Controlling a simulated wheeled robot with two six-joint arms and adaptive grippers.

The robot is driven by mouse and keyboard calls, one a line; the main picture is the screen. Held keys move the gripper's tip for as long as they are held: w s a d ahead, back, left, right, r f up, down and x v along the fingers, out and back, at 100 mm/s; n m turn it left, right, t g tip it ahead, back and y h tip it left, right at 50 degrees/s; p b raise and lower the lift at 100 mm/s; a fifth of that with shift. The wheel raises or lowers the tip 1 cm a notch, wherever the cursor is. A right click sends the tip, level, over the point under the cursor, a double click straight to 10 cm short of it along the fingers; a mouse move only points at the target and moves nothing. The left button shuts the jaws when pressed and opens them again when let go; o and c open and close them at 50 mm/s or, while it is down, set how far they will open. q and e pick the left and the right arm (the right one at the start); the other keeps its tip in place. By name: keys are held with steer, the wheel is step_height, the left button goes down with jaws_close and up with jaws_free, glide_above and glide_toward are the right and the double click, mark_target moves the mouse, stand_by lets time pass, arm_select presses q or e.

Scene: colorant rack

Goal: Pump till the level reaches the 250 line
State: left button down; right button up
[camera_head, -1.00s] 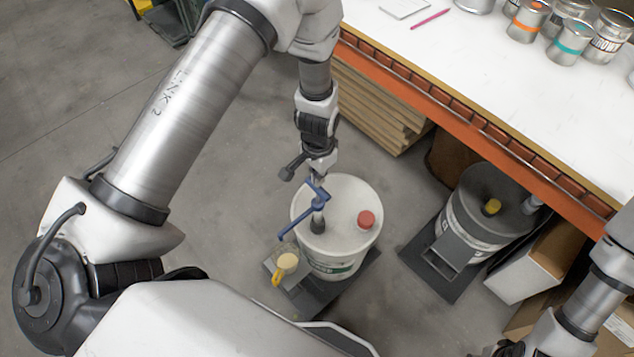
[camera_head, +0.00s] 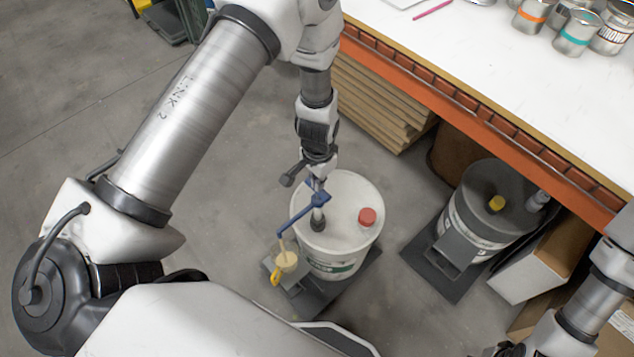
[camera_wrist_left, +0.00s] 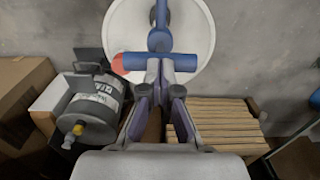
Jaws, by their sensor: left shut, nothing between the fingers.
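A white bucket (camera_head: 346,255) stands upright with a pump in its lid. The pump's blue head and spout (camera_head: 296,217) reach left over a small clear cup (camera_head: 285,263) with a yellow handle. A thin pale stream falls from the spout tip into the cup, which holds pale yellow liquid. Its lines and exact level are too small to read. My left gripper (camera_head: 317,182) is shut and empty, right above the pump head. In the left wrist view, my fingertips (camera_wrist_left: 166,73) are close against the blue pump head (camera_wrist_left: 160,62). My right gripper is out of view.
A red cap (camera_head: 367,216) sits on the bucket's lid. A dark-lidded bucket (camera_head: 478,221) stands to the right on a dark base, partly under the white table (camera_head: 480,60) with an orange edge. Stacked boards (camera_head: 375,105) lie behind.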

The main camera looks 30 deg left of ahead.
arm_select(q)
steer(key=shift+f+b, duration=0.85)
steer(key=shift+f, duration=0.7)
step_height(320, 180, up, 8)
steer(key=p, duration=0.6)
steer(key=shift+f, duration=0.2)
steer(key=shift+f, duration=0.15)
steer(key=shift+f+b, duration=2.5)
steer(key=shift+f, duration=1.1)
steer(key=shift+r, duration=0.2)
step_height(320, 180, up, 7)
steer(key=p, duration=0.6)
steer(key=shift+r, duration=0.15)
